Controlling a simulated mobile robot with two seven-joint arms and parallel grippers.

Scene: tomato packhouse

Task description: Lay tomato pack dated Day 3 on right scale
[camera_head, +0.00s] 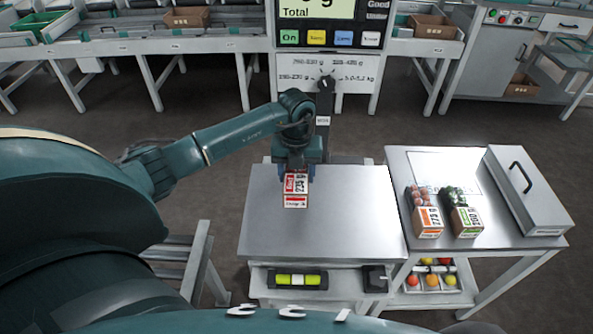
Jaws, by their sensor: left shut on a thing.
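My left gripper (297,170) points down over the steel plate of a scale (350,215). It is shut on a tomato pack (295,187) with a red and white label. The day on this label is too small to read surely. I cannot tell whether the pack touches the plate. A pack with an orange label (429,222) and a pack with a green label (467,221) stand side by side on the steel side table (480,180) at the right. Only one large scale plate shows. My right gripper is not in view.
A display (318,12) on a post stands behind the plate. A grey lidded box with a black handle (528,190) is on the side table's right. A tray of coloured fruit (432,280) sits below. The plate around the held pack is clear.

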